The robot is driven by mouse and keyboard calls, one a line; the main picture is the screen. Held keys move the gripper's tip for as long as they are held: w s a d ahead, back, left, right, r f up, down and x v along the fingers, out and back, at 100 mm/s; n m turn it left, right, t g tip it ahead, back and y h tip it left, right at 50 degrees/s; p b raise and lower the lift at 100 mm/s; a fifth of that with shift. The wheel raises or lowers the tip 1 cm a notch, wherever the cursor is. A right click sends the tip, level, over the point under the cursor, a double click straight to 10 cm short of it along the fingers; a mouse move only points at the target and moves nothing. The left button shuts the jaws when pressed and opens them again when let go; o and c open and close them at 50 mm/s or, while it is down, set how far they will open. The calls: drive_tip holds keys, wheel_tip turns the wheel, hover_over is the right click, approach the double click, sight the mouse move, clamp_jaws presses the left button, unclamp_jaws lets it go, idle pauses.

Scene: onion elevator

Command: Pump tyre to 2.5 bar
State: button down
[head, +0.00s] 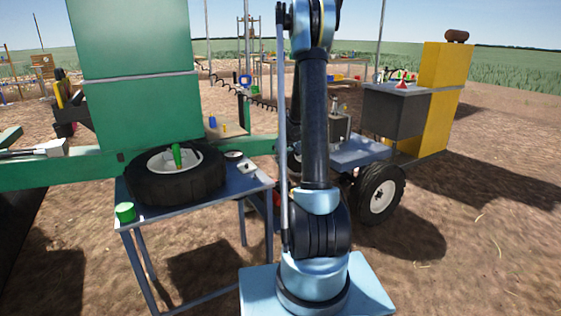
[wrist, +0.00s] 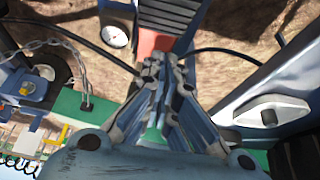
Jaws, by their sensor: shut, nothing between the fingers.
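A black tyre on a white rim (head: 150,190) lies flat on a blue table (head: 185,212), with a green upright piece at its hub. In the wrist view my gripper (wrist: 163,76) is shut and empty, its fingers pointing toward a red part (wrist: 155,46) below a dark ribbed plate (wrist: 168,14). I cannot tell whether the fingertips touch the red part. A round white-faced dial (wrist: 116,36) is left of it; its reading is too small to make out. A black hose (wrist: 95,48) runs near the fingers. My gripper is outside the head view.
A green cylinder (head: 125,212) stands on the table's front left corner. A small dark round item (head: 234,155) lies near its back edge. A wheeled cart (head: 358,152) and yellow cabinet (head: 447,75) stand right. A green beam (head: 55,176) runs behind the table. Open dirt lies front right.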

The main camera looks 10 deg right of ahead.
hover_over(279, 183)
drive_tip(key=w, duration=0.2)
wheel_tip(279, 183, down, 5)
drive_tip(key=shift+a+r, duration=0.1)
drive_tip(key=shift+r, duration=0.05)
drive_tip(key=f, duration=0.3)
drive_tip(key=shift+s, duration=0.35)
drive_tip(key=shift+s+f, duration=0.2)
drive_tip(key=shift+f, duration=0.3)
drive_tip(key=shift+d+f, duration=0.1)
drive_tip(key=shift+d, duration=0.1)
